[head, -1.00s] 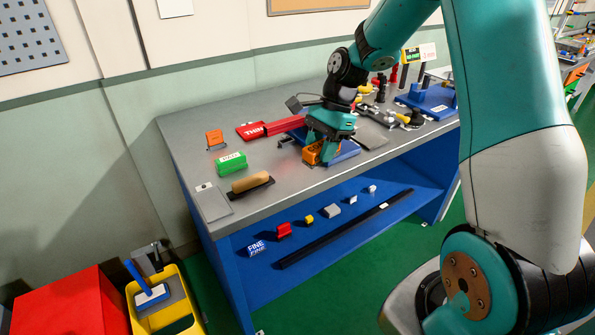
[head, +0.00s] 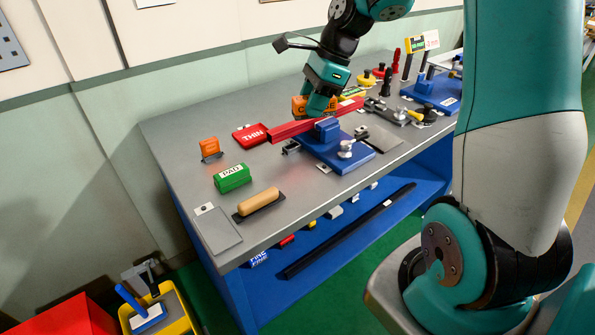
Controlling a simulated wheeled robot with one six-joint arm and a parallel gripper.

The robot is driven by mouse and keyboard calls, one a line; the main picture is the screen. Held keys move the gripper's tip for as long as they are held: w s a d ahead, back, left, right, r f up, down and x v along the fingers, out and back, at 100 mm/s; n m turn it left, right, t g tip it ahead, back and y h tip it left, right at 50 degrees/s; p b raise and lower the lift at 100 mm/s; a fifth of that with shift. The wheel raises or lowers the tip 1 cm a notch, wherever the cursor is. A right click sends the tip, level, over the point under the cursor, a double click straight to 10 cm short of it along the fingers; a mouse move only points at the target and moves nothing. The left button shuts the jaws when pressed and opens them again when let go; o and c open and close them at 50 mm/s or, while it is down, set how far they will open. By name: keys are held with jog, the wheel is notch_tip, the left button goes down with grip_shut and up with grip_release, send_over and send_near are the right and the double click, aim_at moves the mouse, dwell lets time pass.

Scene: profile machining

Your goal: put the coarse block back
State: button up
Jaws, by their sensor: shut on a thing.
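An orange block (head: 299,105), which I take to be the coarse block, is in my gripper (head: 316,108). One dark letter shows on it; the rest of its label is hidden by the fingers. My gripper is shut on it, pointing down above the rear of the red bar, and seems clear of the bench top. A second, smaller orange piece (head: 209,146) stands upright on a grey bracket at the left of the bench; whether it marks a place for the block, I cannot tell.
A red THIN block (head: 251,134), green PAD block (head: 232,178) and wooden-handled tool (head: 259,202) lie left on the grey bench (head: 175,150). Clamps and a blue stand (head: 433,94) crowd the right.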

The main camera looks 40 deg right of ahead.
aim_at(302, 182)
jog(key=shift+w+f, duration=0.2)
jog(key=shift+w, duration=0.1)
notch_tip(302, 182, down, 20)
jog(key=shift+w+r+p, duration=0.1)
jog(key=shift+r+p, duration=0.1)
jog(key=shift+p, duration=0.65)
jog(key=shift+f, duration=0.15)
jog(key=o, duration=1)
